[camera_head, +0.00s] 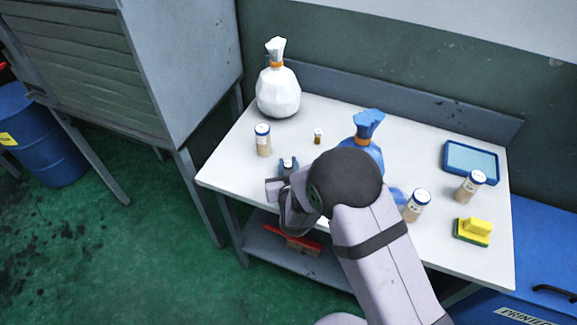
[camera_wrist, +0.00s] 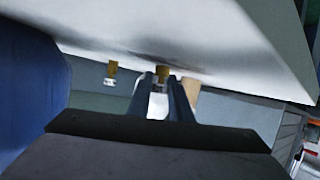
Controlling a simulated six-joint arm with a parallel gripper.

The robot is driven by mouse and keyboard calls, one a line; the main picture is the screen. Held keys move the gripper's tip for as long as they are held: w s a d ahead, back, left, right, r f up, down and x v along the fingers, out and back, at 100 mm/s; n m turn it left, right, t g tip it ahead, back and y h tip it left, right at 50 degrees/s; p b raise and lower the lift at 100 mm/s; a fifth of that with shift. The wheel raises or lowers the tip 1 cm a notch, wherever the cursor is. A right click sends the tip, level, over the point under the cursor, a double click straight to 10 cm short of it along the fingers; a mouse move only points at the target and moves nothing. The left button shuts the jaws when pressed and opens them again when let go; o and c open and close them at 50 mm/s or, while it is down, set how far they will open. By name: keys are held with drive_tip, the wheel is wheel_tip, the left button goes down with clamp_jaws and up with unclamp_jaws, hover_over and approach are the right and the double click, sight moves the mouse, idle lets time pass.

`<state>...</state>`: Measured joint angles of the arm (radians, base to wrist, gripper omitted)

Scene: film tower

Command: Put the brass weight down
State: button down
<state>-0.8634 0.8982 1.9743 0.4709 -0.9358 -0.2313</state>
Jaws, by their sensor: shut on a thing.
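My gripper (camera_head: 288,163) is low over the left part of the white table (camera_head: 232,170). In the wrist view, which looks upside down, the gripper (camera_wrist: 161,80) is shut on a small brass weight (camera_wrist: 162,71) with a pale part between the fingers. The weight's brass end is at or very close to the tabletop; I cannot tell if it touches. The head view does not show the held weight clearly. A second, similar small brass piece with a pale top (camera_head: 318,136) stands on the table behind and right of the gripper; it also shows in the wrist view (camera_wrist: 111,70).
A jar with a white lid (camera_head: 263,141) stands just behind-left of my gripper. A white tied bag (camera_head: 278,92) stands at the back left, a blue one (camera_head: 368,126) mid-table. Right are two jars (camera_head: 416,206) (camera_head: 470,186), a blue tray (camera_head: 470,161) and a yellow-green sponge (camera_head: 473,231).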

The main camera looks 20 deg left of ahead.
sight(288, 163)
drive_tip(key=shift+r, duration=0.2)
drive_tip(key=shift+r+b, duration=0.55)
drive_tip(key=shift+r, duration=4.25)
drive_tip(key=shift+r, duration=0.1)
